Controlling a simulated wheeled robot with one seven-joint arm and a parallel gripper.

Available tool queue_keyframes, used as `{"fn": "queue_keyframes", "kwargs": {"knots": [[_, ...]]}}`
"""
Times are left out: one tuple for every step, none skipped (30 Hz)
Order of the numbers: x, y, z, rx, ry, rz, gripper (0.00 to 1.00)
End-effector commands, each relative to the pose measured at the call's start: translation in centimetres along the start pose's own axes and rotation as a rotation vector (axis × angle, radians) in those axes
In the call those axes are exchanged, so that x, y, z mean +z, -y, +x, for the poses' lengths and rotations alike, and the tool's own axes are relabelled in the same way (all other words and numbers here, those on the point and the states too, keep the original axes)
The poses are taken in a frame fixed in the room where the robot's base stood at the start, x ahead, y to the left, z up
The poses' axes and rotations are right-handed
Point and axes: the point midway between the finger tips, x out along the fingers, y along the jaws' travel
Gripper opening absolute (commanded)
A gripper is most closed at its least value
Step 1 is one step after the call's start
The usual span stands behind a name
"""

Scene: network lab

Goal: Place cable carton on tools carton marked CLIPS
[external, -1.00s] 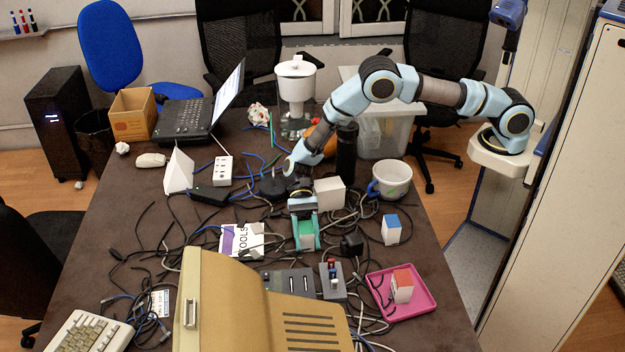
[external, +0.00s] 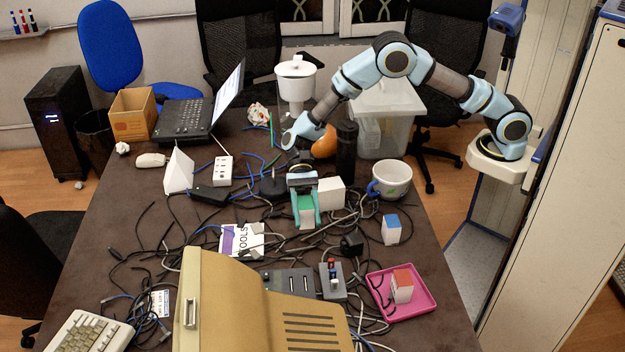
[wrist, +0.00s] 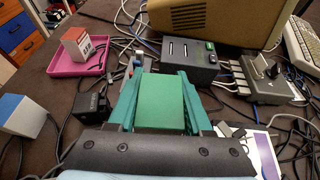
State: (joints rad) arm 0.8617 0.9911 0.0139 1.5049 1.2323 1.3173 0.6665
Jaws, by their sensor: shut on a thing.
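My gripper (external: 306,219) is shut on a small carton with a green top (external: 306,205). The green face (wrist: 160,102) fills the space between the teal fingers in the wrist view. The carton appears held above the cable-covered table. A red-topped white carton (external: 402,290) stands in the pink tray; it shows dark lettering in the wrist view (wrist: 80,46), too small to read surely. A blue-topped white carton (external: 391,232) stands right of my gripper. A plain white box (external: 332,192) is just beside the gripper. I cannot make out CLIPS on any carton.
A TOOLS sign (external: 240,240) lies left of the gripper. The pink tray (external: 425,300) is at the front right. Loose cables, a black adapter (external: 351,243), a grey slotted device (external: 290,281) and a beige monitor (external: 225,300) crowd the front. A mug (external: 398,182) and black cylinder (external: 346,155) stand behind.

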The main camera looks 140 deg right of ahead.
Motion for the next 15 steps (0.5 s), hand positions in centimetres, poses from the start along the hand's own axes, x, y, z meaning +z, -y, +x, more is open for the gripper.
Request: {"fn": "queue_keyframes", "kwargs": {"knots": [[0.8,-0.2,0.1,0.002,0.001,-0.002,0.0],[1.1,-0.4,0.2,0.005,0.001,-0.002,0.0],[1.7,-0.8,0.6,0.009,0.002,-0.001,0.0],[2.1,-1.2,1.0,0.013,0.002,-0.003,0.0],[2.6,-1.8,1.6,0.018,0.002,-0.003,0.0],[3.2,-2.6,2.4,0.023,0.001,-0.004,0.0],[3.7,-3.4,3.1,0.028,0.001,-0.004,0.0],[4.2,-4.3,3.9,0.033,0.001,-0.005,0.0],[4.8,-5.5,5.0,0.039,0.0,-0.006,0.0],[5.3,-6.6,5.8,0.042,0.001,-0.006,0.0],[5.7,-7.7,6.7,0.046,0.0,-0.007,0.0],[6.3,-9.2,7.7,0.051,0.001,-0.009,0.0],[6.6,-10.4,8.4,0.054,-0.001,-0.01,0.0],[7.0,-11.6,9.1,0.058,0.0,-0.012,0.0],[7.4,-13.1,9.9,0.061,-0.001,-0.013,0.0]]}}
